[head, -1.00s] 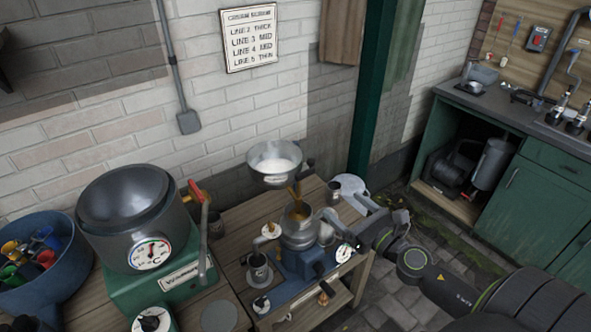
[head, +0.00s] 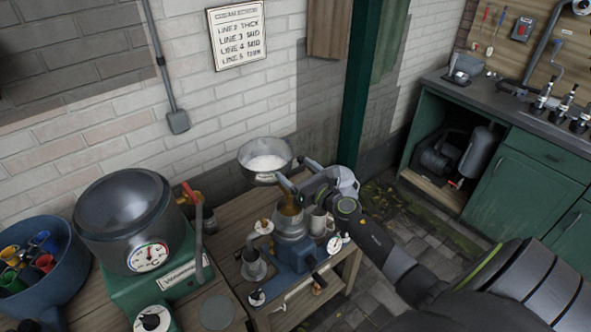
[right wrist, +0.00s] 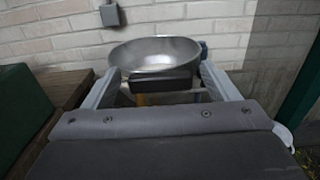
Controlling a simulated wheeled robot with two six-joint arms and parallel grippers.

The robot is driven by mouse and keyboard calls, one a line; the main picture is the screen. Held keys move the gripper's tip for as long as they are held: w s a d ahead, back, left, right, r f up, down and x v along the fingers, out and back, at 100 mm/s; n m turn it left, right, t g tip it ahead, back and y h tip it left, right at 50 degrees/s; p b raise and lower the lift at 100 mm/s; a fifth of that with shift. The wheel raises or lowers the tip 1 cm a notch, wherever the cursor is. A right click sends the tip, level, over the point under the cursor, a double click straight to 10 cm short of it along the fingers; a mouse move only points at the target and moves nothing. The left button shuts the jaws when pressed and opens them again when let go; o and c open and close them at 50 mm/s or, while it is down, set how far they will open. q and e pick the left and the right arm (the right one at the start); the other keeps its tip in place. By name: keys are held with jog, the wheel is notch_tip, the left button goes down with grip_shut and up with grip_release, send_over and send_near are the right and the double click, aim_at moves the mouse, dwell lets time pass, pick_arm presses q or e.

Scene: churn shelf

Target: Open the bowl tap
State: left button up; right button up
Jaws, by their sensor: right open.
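The metal bowl (head: 266,155) holds white liquid and stands raised above the separator (head: 291,226) on the small wooden table. An amber part (head: 290,208) shows below the bowl; my gripper covers most of the tap area in the head view. My right gripper (head: 291,186) is open just below and right of the bowl. In the right wrist view the bowl (right wrist: 152,52) is straight ahead. A dark block (right wrist: 160,84) lies between the two spread fingers, with a bit of amber (right wrist: 142,99) under it. I cannot tell whether the fingers touch anything. My left gripper is not in view.
A domed metal vat (head: 125,220) on a green base with a red-tipped lever (head: 196,215) stands to the left. A blue tub of coloured cups (head: 40,265) is at far left. A green post (head: 362,90) rises behind my right arm. Paved floor lies right of the table.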

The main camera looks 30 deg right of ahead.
jog(key=shift+w, duration=0.45)
